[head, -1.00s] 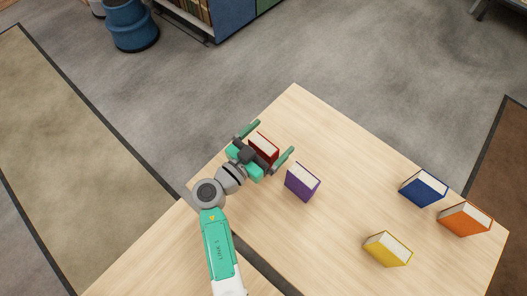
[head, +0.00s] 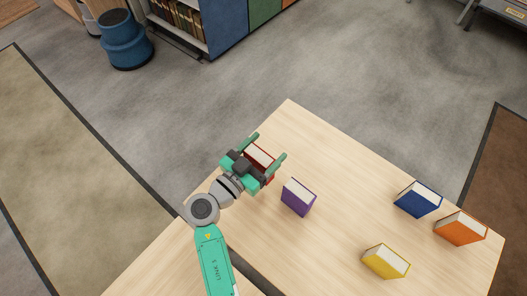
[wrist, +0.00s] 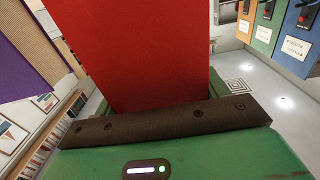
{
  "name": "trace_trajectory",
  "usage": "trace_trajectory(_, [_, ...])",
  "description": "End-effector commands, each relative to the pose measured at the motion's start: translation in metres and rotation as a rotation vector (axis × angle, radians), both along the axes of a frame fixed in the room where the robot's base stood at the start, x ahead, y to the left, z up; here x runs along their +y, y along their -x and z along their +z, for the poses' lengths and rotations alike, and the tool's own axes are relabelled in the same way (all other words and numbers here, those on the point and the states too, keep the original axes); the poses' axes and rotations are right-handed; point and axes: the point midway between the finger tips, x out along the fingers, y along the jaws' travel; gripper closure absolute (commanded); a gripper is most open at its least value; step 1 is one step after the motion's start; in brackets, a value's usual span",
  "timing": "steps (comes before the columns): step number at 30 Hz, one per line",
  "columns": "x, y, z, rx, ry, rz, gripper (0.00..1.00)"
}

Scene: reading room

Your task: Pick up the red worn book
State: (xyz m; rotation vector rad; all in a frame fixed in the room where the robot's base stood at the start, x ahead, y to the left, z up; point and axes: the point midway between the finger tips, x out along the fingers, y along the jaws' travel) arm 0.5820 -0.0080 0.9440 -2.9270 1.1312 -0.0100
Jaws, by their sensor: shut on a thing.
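The red worn book (head: 260,154) stands between the fingers of my gripper (head: 266,150), near the table's far left edge in the head view. My gripper is shut on it, and its palm and fingers hide part of the cover. In the wrist view the red cover (wrist: 150,50) fills the upper middle, close in front of the dark palm bar. I cannot tell whether the book is clear of the table top.
A purple book (head: 298,197) stands just right of my gripper. Blue (head: 417,199), orange (head: 461,228) and yellow (head: 386,261) books stand farther right on the wooden table (head: 345,180). The middle of the table is bare. A blue stool (head: 126,42) stands on the floor beyond.

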Motion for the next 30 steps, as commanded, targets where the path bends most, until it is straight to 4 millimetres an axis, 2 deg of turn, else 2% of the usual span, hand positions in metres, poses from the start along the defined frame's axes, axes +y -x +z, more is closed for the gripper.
trace_trajectory(12, [-0.006, 0.110, 0.007, 0.007, 0.002, 0.002, 0.55])
trace_trajectory(15, [-0.007, 0.131, 0.009, 0.006, 0.001, 0.003, 0.55])
trace_trajectory(21, [-0.009, 0.151, 0.010, 0.006, 0.000, 0.001, 0.55])
trace_trajectory(30, [-0.009, 0.153, 0.011, 0.005, 0.001, 0.001, 0.55])
